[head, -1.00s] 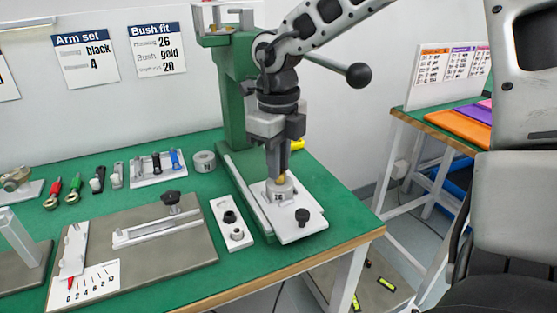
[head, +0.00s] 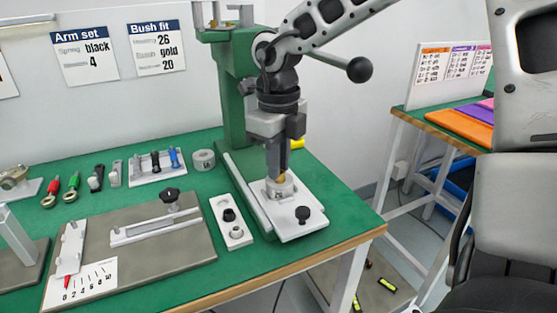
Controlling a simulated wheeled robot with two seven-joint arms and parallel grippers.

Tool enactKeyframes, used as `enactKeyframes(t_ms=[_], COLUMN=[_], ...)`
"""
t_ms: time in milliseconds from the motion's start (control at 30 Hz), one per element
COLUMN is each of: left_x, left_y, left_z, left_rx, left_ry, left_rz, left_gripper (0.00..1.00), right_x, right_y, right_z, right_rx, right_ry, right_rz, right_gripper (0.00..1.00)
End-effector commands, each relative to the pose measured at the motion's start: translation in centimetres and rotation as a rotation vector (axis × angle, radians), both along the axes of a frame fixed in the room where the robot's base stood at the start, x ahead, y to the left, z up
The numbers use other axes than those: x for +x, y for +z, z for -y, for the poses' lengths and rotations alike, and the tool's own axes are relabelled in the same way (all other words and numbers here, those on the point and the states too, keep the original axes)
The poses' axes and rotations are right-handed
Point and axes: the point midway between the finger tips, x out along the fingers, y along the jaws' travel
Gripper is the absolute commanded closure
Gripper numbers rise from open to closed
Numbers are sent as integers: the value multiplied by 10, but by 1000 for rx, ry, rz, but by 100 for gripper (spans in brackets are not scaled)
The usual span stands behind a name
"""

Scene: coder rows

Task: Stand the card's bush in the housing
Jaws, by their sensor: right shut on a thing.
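My right gripper (head: 278,162) comes down from above at the green press and is shut on the gold bush (head: 284,161). Only a thin strip of gold shows beside the dark fingers. Directly below is the pale round housing (head: 279,189), standing on the light plate of the press, with a dark mark on its front. The fingers hide the housing's top, so I cannot tell whether the bush is inside it or just above. The Bush fit card (head: 156,48) on the wall reads 26, gold and 20. My left gripper is not in view.
The green press (head: 232,100) has a lever with a black ball (head: 359,69) close to my right arm. A black knob (head: 302,213) stands on its plate. A light block with round parts (head: 231,222) lies to the left. The bench's front edge is near.

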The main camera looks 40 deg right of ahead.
Motion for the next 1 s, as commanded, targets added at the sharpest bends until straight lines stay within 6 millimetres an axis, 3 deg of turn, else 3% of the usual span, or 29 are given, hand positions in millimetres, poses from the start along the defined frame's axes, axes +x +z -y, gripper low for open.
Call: enactKeyframes(t_ms=[33, 67, 133, 567, 767, 1000], left_x=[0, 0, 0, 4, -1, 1], left_y=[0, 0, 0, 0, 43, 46], left_z=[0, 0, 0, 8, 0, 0], left_rx=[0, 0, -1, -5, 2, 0], left_ry=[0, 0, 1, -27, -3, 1], left_rz=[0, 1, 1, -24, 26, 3], left_gripper=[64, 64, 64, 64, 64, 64], right_x=[0, 0, 0, 0, 0, -32], right_y=[0, 0, 0, 0, 43, 87], right_z=[0, 0, 0, 0, -1, -27], right_rx=[0, 0, 0, 0, 0, 0], right_ry=[0, 0, 0, 0, 1, 4], right_rz=[0, 0, 0, 0, 4, 5], right_gripper=[100, 78, 58, 58, 58, 58])
